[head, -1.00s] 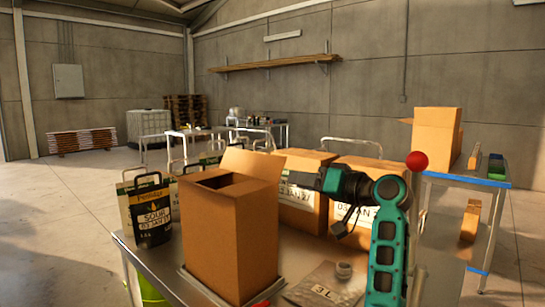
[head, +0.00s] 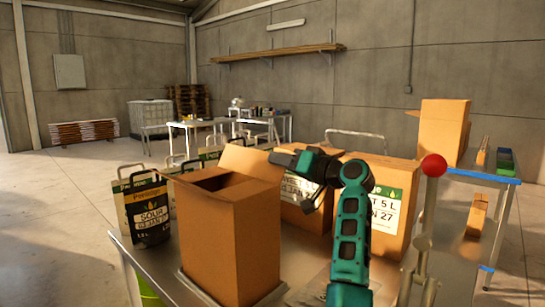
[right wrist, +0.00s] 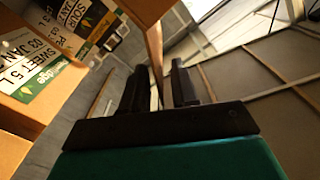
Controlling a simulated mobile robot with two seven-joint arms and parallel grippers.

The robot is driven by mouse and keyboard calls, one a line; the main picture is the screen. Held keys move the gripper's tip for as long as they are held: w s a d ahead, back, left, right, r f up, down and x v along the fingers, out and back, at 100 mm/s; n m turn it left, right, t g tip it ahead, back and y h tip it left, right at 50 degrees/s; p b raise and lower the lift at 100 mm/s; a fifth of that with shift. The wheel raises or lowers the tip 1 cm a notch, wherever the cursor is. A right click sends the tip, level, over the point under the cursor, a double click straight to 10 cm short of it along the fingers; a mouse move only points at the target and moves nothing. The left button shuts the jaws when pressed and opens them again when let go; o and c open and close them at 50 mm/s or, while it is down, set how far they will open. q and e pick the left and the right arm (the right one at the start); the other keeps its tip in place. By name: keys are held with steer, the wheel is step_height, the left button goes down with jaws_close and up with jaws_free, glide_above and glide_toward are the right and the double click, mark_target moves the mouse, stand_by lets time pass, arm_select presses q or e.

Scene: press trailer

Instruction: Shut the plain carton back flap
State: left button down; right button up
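The plain carton (head: 230,235) stands upright on the metal table in the head view, with its top open. Its back flap (head: 250,163) sticks up and tilts backward. My right gripper (head: 282,159) is just right of the flap's upper right edge, level with it. In the right wrist view, the two black fingers (right wrist: 160,85) are apart, so the gripper is open. A brown panel edge, seemingly the flap (right wrist: 153,42), shows just beyond the gap between the fingers. I cannot tell whether they touch. My left gripper is not in view.
Labelled cartons (head: 385,205) stand behind and right of the plain carton, close to my right arm. Printed bags (head: 150,213) stand at its left. A red ball on a post (head: 434,165) is at right. A side table (head: 460,175) holds another carton (head: 443,130).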

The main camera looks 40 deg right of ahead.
mark_target(250, 161)
steer(key=shift+w+a, duration=0.15)
steer(key=shift+w, duration=1.55)
jaws_close()
